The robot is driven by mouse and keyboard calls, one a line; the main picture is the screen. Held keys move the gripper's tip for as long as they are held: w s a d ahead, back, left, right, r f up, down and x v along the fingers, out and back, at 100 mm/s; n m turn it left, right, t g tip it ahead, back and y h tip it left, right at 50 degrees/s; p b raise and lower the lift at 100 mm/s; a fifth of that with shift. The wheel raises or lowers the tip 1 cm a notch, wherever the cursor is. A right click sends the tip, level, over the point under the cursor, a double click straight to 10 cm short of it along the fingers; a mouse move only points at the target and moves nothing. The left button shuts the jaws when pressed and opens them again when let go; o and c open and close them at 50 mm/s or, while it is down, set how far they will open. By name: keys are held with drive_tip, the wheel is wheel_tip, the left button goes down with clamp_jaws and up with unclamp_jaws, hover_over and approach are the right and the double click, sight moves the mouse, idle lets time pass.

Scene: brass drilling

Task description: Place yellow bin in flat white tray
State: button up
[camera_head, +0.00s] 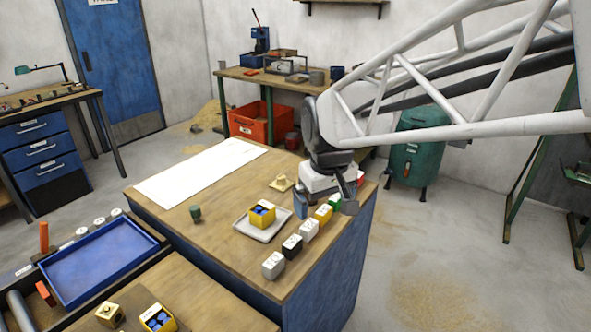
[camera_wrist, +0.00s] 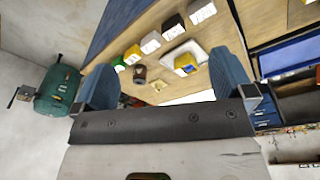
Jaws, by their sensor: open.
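A yellow bin (camera_head: 262,214) with dark blue pieces in it sits upright inside the flat white tray (camera_head: 246,231) on the wooden bench. In the wrist view the yellow bin (camera_wrist: 186,65) and the tray (camera_wrist: 203,52) show between the fingers, some way beyond them. A second yellow bin (camera_head: 159,319), also holding blue pieces, stands on the nearer bench at the bottom edge. My gripper (camera_head: 324,202) is open and empty, to the right of the tray and apart from it. Its blue fingers show wide apart in the wrist view (camera_wrist: 166,82).
A row of labelled blocks (camera_head: 292,246) stands along the bench's right edge, close to my gripper. A dark green cylinder (camera_head: 195,213) and a small tan piece (camera_head: 281,183) stand near the tray. A white sheet (camera_head: 200,172) covers the back left. A blue tray (camera_head: 100,262) lies lower left.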

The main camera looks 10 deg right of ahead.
drive_tip(key=s+d+f+m, duration=0.1)
drive_tip(key=s, duration=0.7)
drive_tip(key=s+d+f+m+t, duration=0.1)
drive_tip(key=s+d+m, duration=0.1)
drive_tip(key=s, duration=0.6)
drive_tip(key=shift+d, duration=0.25)
